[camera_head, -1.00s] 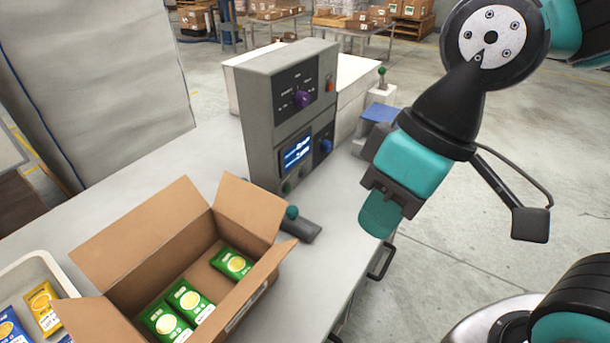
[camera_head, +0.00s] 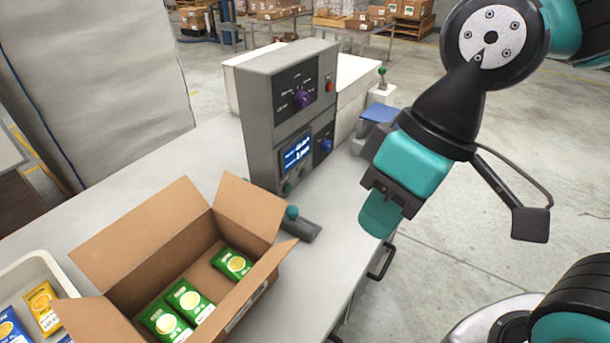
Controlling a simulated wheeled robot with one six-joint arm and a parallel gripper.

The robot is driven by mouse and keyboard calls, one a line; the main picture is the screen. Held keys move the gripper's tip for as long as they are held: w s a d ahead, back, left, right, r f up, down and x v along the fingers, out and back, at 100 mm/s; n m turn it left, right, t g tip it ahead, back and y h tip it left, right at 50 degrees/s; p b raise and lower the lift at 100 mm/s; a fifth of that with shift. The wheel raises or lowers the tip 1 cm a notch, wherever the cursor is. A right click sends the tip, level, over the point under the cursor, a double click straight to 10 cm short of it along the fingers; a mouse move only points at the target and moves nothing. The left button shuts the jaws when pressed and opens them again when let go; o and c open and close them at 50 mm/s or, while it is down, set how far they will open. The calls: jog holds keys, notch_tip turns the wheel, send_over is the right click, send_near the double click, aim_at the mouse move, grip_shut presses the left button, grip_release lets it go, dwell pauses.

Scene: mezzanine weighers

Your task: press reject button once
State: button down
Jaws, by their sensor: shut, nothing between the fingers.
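A grey control box (camera_head: 262,120) stands upright on the table. Its front has a purple knob (camera_head: 302,98), a small red button (camera_head: 329,86) at the upper right, a lit blue screen (camera_head: 297,152), a blue knob (camera_head: 325,147), and dark and green buttons (camera_head: 287,188) low down. I cannot read which one is marked reject. My gripper (camera_head: 380,215) is shut and empty, pointing down to the right of the box. It is apart from the box and its buttons, over the table's right edge.
An open cardboard box (camera_head: 150,235) with several green packets stands in front of the control box. A lever with a green knob (camera_head: 292,212) lies between them. A white tray (camera_head: 22,275) is at the left. A green-topped post (camera_head: 382,78) stands behind.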

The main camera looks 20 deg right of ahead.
notch_tip(320, 180, down, 3)
jog(key=b, duration=0.2)
jog(key=shift+r+b, duration=0.1)
jog(key=shift+b, duration=0.3)
jog(key=shift+s, duration=0.1)
